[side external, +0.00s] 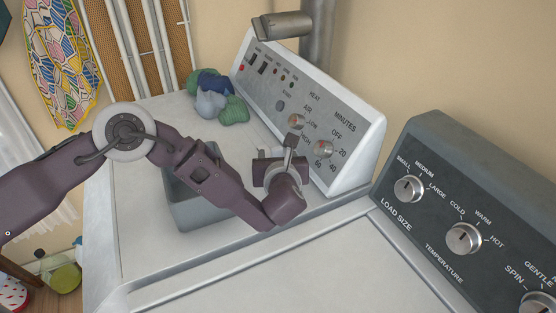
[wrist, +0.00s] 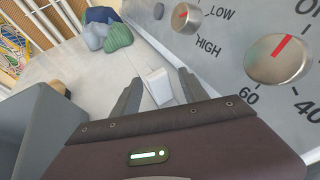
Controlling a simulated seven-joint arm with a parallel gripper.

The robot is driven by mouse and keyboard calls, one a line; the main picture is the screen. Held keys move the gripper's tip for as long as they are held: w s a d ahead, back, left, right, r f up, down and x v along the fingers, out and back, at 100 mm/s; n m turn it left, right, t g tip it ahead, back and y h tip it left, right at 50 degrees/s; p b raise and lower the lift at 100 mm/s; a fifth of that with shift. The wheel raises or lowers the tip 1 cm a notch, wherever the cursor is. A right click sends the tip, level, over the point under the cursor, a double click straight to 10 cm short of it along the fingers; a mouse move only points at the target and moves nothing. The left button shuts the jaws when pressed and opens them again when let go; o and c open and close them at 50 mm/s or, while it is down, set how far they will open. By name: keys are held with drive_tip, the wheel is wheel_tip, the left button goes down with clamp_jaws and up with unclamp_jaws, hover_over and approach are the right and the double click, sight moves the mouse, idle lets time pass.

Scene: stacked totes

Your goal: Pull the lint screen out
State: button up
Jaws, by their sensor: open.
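A small pale grey block (wrist: 158,84), which looks like the lint screen's handle, stands on the white dryer top (wrist: 152,58) in the wrist view. My gripper (wrist: 159,77) is open, with one dark finger on each side of the block and visible gaps between. I cannot tell how far down the fingers reach around it. In the side external view my gripper (side external: 277,152) is low over the dryer top, close to the control panel (side external: 318,125). The arm hides the block there, and the rest of the screen is out of sight.
A grey open bin (side external: 183,207) stands on the dryer top, left of my gripper. Several bundled blue and green cloths (side external: 212,97) lie at the back. Panel knobs (side external: 323,149) stick out close on the right. A washer panel (side external: 450,190) stands at right.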

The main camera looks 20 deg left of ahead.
drive_tip(key=shift+w, duration=0.1)
clamp_jaws()
drive_tip(key=c, duration=0.5)
unclamp_jaws()
drive_tip(key=shift+c, duration=0.2)
clamp_jaws()
wheel_tip(320, 180, up, 16)
drive_tip(key=shift+r, duration=0.25)
idle(1.2)
drive_tip(key=shift+r, duration=2)
